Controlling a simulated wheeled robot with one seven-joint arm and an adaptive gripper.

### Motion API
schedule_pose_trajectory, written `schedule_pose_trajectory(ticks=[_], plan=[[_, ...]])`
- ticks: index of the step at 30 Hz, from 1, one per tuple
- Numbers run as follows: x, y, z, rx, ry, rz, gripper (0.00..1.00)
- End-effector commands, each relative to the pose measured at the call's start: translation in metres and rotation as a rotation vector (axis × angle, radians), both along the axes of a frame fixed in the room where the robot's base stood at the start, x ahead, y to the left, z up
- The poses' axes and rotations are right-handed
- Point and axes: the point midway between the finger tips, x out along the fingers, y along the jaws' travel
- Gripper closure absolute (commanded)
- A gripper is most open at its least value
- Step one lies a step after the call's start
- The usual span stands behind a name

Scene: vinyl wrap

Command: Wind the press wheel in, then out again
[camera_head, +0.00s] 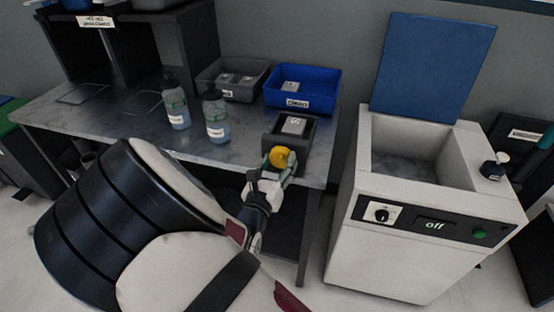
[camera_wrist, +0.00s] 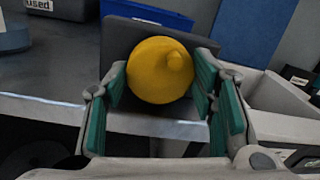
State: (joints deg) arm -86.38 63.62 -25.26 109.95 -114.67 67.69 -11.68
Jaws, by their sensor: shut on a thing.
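The press wheel (camera_head: 279,157) is a round yellow wheel with a small knob on its face. It sits on the front of a dark grey press box (camera_head: 299,143) at the table's front right corner. In the wrist view the yellow wheel (camera_wrist: 160,72) lies between the green-padded fingers of my gripper (camera_wrist: 163,85). My gripper (camera_head: 271,170) is shut on the wheel in the head view. The wheel's rim is partly hidden by the fingers. A light grey block with a label (camera_head: 294,125) lies in the top of the press box.
A grey bin (camera_head: 240,92) and a blue bin (camera_head: 302,104) stand behind the press. A white machine (camera_head: 400,258) with a raised blue lid (camera_head: 430,65) stands to the right, its display reading "off".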

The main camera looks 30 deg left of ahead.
Motion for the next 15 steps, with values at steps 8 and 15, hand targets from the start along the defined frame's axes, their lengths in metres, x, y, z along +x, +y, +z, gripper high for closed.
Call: schedule_pose_trajectory(ticks=[8,15], plan=[[-0.0013,0.0003,-0.0007,-0.124,-0.027,0.002,0.76],[-0.0012,0.0007,-0.0012,-0.161,-0.036,0.003,0.76]])
